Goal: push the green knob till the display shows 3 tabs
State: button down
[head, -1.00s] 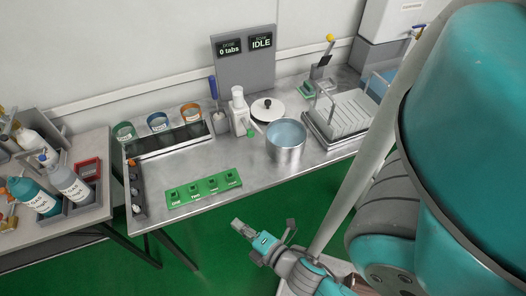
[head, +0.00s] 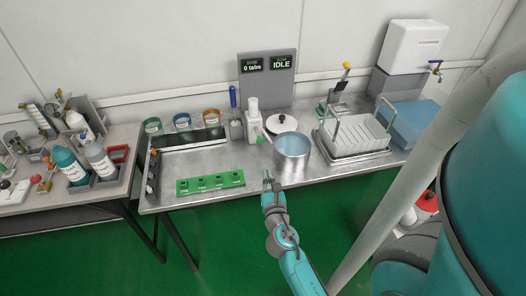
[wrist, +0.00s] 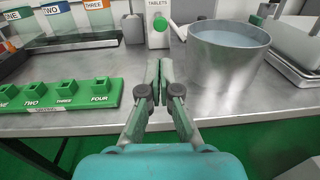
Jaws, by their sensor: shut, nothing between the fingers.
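The white tablet dispenser (head: 253,118) stands near the back of the steel bench, with a green knob (head: 260,140) low on its front. In the wrist view the green knob (wrist: 160,25) shows below the word TABLETS, beyond my gripper. The dose display (head: 252,65) on the grey back panel reads 0 tabs. My gripper (head: 268,175) is at the bench's front edge, in front of the knob and apart from it. In the wrist view my gripper (wrist: 159,68) is shut and empty, its fingers pointing toward the dispenser.
A steel pot of liquid (head: 292,153) stands close to the right of my gripper. A green four-socket block (head: 210,190) lies at the left front. A second display (head: 282,63) reads IDLE. A white rack (head: 352,135) stands farther right. Bare bench lies between gripper and dispenser.

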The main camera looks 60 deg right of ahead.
aim_at(260, 142)
jog(key=shift+w+d, duration=0.1)
jog(key=x, duration=1.3)
jog(key=shift+w+d+f, duration=0.1)
jog(key=shift+w+d, duration=0.15)
jog(key=shift+d, duration=0.05)
jog(key=shift+x, duration=3)
jog(key=shift+w+a, duration=0.1)
jog(key=shift+w, duration=0.05)
